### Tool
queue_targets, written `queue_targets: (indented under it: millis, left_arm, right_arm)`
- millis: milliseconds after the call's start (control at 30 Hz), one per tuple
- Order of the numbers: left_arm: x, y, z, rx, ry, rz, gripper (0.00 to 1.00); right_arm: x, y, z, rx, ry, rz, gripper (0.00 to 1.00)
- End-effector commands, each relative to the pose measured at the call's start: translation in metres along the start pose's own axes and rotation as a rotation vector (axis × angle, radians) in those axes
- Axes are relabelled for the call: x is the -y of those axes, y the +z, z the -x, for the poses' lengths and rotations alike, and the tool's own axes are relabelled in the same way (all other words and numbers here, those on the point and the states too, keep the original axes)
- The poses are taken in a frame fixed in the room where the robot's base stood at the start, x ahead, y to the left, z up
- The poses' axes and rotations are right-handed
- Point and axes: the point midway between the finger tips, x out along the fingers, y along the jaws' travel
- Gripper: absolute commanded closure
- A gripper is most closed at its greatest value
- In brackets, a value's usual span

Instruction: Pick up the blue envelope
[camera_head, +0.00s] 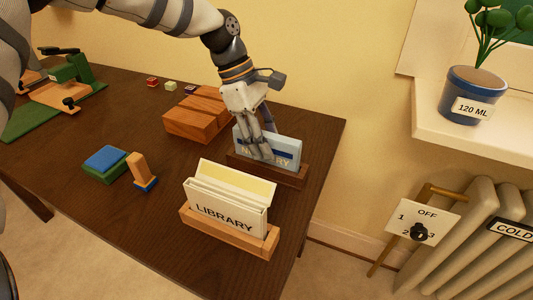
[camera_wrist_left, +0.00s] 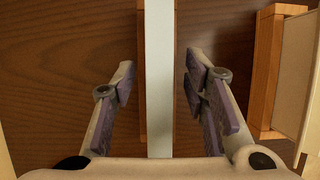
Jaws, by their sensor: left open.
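The light blue envelope (camera_head: 285,150), with a darker blue band, stands upright in a dark wooden holder (camera_head: 290,178) near the desk's right end. Its lettering is partly hidden by my fingers. My left gripper (camera_head: 264,152) points down over it, open. In the left wrist view the envelope shows edge-on as a pale strip (camera_wrist_left: 159,80) between the fingers of my gripper (camera_wrist_left: 163,85). A visible gap separates it from the fingers on both sides. My right gripper is in neither view.
A light wooden holder (camera_head: 228,239) with cream "LIBRARY" cards (camera_head: 226,212) stands in front; its edge shows in the wrist view (camera_wrist_left: 266,70). A reddish wooden block (camera_head: 190,124) lies behind left. A stamp (camera_head: 141,170) and a blue-green pad (camera_head: 105,161) lie left.

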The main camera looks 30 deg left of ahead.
Motion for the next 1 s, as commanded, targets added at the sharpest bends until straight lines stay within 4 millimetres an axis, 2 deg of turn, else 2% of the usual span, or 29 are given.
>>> queue_targets:
  millis: [567,667,767,1000]
  left_arm:
    - [-0.0001,-0.0018,-0.0044,0.0,0.0,0.0,0.59]
    - [-0.0001,-0.0018,-0.0044,0.0,0.0,0.0,0.77]
    - [-0.0001,-0.0018,-0.0043,0.0,0.0,0.0,1.0]
    - [0.0002,-0.0017,-0.0042,0.0,-0.001,0.0,1.0]
  right_arm:
    - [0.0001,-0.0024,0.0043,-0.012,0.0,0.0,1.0]
    - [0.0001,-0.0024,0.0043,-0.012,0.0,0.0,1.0]
    - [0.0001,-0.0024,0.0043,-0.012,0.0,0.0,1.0]
    - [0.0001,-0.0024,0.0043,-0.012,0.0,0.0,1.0]
